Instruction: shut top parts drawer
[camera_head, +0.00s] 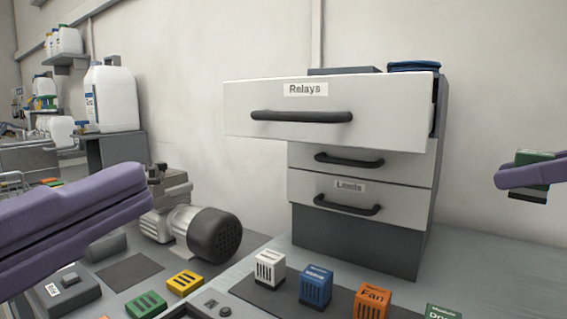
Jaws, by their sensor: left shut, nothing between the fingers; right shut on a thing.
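The parts cabinet (358,242) stands on the bench with its top drawer (385,108), labelled "Relays", pulled well out toward me. The drawer's dark bar handle (301,117) runs across its white front. The two lower drawers sit flush, one labelled "Leads" (395,199). My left gripper (142,188) is shut and empty, to the left of the drawer front and apart from it. My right gripper (505,178) is at the right edge, shut on a green and dark module (534,158), right of the cabinet. The inside of the top drawer is hidden.
A blue object (414,67) shows above the drawer front's right end. White (270,268), blue (316,285) and orange (372,301) modules stand before the cabinet. A compressor motor (214,233) sits to its left, with yellow (185,282) and green (146,304) modules nearby.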

